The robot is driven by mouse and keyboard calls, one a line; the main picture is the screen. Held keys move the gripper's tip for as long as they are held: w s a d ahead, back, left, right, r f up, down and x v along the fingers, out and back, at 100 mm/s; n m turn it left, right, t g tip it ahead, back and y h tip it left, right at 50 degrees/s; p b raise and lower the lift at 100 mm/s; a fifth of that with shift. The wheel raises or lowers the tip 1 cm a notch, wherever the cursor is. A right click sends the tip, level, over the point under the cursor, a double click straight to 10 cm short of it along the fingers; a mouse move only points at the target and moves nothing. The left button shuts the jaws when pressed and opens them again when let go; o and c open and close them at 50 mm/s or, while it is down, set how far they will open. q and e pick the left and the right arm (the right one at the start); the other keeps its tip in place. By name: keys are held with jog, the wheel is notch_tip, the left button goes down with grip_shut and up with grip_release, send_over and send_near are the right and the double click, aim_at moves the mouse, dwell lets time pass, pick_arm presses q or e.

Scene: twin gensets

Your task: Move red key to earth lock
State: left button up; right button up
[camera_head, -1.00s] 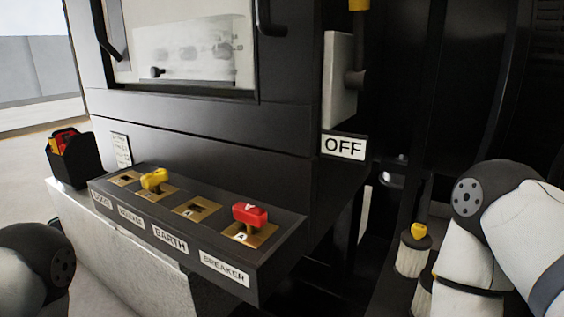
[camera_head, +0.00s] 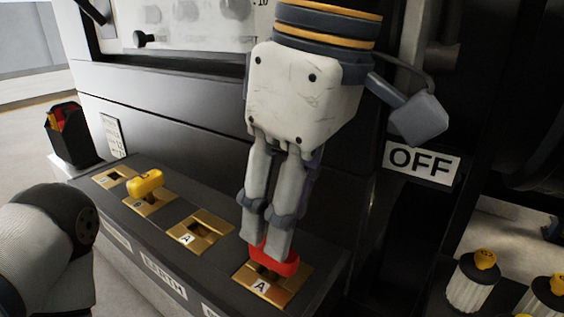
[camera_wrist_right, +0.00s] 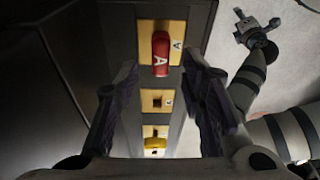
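The red key (camera_head: 274,262) sits upright in the lock plate marked A, rightmost on the lock panel. It also shows in the right wrist view (camera_wrist_right: 160,54). My right gripper (camera_head: 265,240) is over it, fingertips down at its top. In the wrist view the fingers (camera_wrist_right: 160,75) stand apart, with gaps on both sides of the key. The earth lock (camera_head: 198,233) is the empty gold plate left of the red key, above the EARTH label (camera_head: 163,275). It is empty in the wrist view too (camera_wrist_right: 157,101). My left gripper (camera_wrist_right: 257,30) looks open, away from the panel.
A yellow key (camera_head: 146,184) sits in the lock left of the earth lock. The far-left lock (camera_head: 114,177) is empty. A black box (camera_head: 70,135) stands behind the panel's left end. The cabinet front rises close behind. Yellow-topped posts (camera_head: 473,280) stand at lower right.

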jog(key=shift+w+r, duration=0.2)
jog(key=shift+a+f, duration=0.15)
jog(key=shift+f, duration=0.15)
jog(key=f, duration=0.2)
jog(key=a+f, duration=0.1)
jog(key=f, duration=0.1)
jog(key=shift+w+f, duration=0.1)
jog(key=shift+f, duration=0.3)
jog(key=shift+c, duration=0.3)
grip_shut()
jog(key=shift+d+r, duration=0.1)
jog(key=shift+r, duration=2.55)
